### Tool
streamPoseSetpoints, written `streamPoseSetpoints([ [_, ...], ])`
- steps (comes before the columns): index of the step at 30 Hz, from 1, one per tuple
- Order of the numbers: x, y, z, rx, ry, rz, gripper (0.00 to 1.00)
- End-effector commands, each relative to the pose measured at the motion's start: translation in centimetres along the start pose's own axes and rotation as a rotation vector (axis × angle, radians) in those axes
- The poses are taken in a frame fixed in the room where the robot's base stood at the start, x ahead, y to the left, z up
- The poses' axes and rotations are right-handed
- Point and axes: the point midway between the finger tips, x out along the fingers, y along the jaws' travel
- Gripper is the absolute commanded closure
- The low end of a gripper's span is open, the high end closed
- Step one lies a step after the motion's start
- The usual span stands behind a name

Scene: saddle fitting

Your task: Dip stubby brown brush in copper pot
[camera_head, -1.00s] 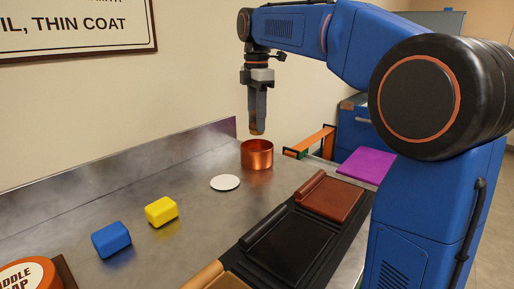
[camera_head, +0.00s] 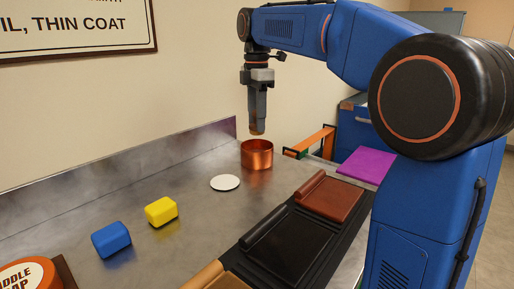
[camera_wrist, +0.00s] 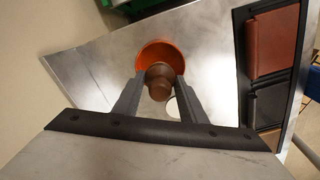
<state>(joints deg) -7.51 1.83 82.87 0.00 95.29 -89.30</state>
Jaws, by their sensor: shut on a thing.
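The copper pot (camera_head: 257,155) stands on the metal bench, near its back end. My gripper (camera_head: 257,130) points down just above the pot and is shut on the stubby brown brush (camera_wrist: 158,80). In the wrist view the brush sits between the two fingertips, and the copper pot (camera_wrist: 160,52) shows around and beyond it with an orange-copper inside. In the head view only a small brown tip of the brush shows below the fingers, a little above the pot's rim. The brush's far end is hidden in the wrist view.
A white disc (camera_head: 225,182) lies beside the pot. Yellow (camera_head: 161,211) and blue (camera_head: 111,240) blocks lie nearer on the bench. A black tray (camera_head: 290,240) with leather pieces lies along the right. An orange tub (camera_head: 30,274) stands at the near left. A metal backsplash (camera_head: 120,170) lines the wall.

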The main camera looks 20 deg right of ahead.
Motion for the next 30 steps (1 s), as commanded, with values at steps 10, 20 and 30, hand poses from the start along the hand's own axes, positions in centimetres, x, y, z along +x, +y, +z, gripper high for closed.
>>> streamPoseSetpoints([
  [10, -1.5, 0.1, 0.0, 0.0, 0.0, 0.002, 0.8],
  [20, -3.8, 0.0, 0.0, 0.0, 0.0, 0.001, 0.8],
  [30, -4.0, 0.0, 0.0, 0.0, 0.0, 0.0, 0.8],
])
